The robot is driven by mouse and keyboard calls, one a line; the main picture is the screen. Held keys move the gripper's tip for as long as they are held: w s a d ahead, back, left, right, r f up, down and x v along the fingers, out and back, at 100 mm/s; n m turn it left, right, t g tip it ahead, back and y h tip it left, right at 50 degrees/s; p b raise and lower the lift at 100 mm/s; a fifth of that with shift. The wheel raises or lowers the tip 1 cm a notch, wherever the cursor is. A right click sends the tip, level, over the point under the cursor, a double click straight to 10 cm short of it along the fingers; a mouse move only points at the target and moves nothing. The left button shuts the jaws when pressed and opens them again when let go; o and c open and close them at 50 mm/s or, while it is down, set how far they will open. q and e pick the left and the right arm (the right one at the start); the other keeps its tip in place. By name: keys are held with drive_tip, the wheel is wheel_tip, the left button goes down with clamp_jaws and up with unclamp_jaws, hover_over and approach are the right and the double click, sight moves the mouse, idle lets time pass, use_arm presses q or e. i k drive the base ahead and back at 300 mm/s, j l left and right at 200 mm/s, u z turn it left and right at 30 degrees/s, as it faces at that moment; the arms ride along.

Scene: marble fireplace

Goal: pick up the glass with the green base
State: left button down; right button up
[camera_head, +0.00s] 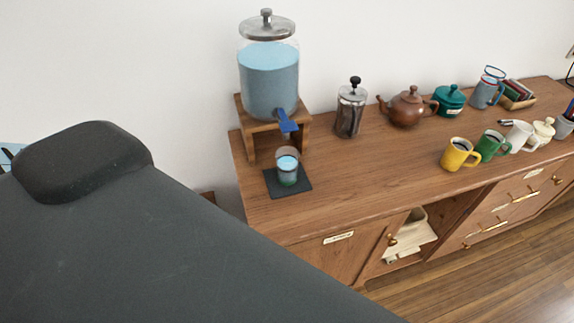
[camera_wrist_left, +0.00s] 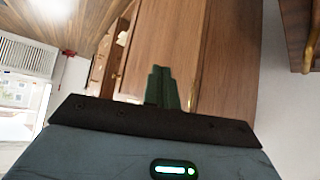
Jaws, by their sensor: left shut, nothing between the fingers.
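The glass with the green base (camera_head: 287,168) stands upright on a dark square mat (camera_head: 300,190) near the left end of the wooden sideboard. It holds light blue liquid and sits below the blue tap of a large drink dispenser. In the left wrist view my left gripper (camera_wrist_left: 160,70) is shut and empty, its dark green fingers together. It faces wooden cabinet fronts, and the glass does not show there. My grippers do not show in the head view, where a large dark part of my body fills the lower left.
The dispenser (camera_head: 269,85) on its wooden stand is close behind the glass. A French press (camera_head: 351,112), a brown teapot (camera_head: 407,108), a yellow mug (camera_head: 457,155) and a green mug (camera_head: 491,146) stand to the right. The sideboard top right of the mat is clear. A cabinet door (camera_head: 372,250) stands partly open below.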

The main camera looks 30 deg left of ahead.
sight(287, 157)
drive_tip(key=u, duration=1.75)
drive_tip(key=l, duration=0.45)
drive_tip(key=i+l, duration=0.1)
drive_tip(key=l, duration=0.4)
